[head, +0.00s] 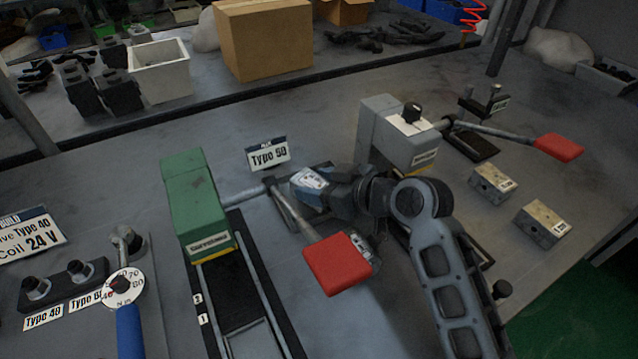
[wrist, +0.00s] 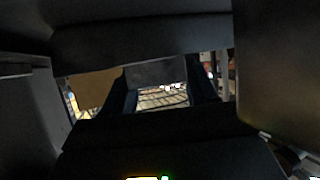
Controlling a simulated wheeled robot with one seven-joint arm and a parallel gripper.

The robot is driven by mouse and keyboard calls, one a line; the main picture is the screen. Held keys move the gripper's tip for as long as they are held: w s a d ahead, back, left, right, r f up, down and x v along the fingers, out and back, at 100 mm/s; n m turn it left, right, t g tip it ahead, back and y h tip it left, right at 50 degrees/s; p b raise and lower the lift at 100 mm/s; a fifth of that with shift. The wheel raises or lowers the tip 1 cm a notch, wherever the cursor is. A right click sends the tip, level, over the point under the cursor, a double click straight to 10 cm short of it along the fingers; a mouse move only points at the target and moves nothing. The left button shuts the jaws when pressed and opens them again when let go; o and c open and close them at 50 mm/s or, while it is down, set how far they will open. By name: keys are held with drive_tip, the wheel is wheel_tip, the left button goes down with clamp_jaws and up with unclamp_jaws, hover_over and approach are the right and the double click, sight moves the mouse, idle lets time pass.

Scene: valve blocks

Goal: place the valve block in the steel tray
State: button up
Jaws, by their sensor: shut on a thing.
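My gripper (head: 318,192) is in the middle of the head view, in front of the Type 50 sign, beside the lever of the green press. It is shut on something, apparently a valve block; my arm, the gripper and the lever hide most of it. The wrist view is dark, and the held thing's outline is unclear there. Two more tan-grey valve blocks with white labels, a nearer one (head: 541,222) and a farther one (head: 492,182), rest on the bench to the right. I cannot make out the steel tray in either view.
The green press (head: 195,205) stands left of my gripper, and its red handle (head: 337,265) reaches out below it. The grey press (head: 385,135) stands close behind my arm; its red handle (head: 558,147) points right. A torque wrench (head: 128,320) is at lower left.

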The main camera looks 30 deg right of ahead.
drive_tip(key=shift+f, duration=0.15)
drive_tip(key=o, duration=1.5)
drive_tip(key=shift+r, duration=0.25)
drive_tip(key=shift+s+d, duration=0.15)
drive_tip(key=shift+s, duration=0.2)
drive_tip(key=v, duration=1.1)
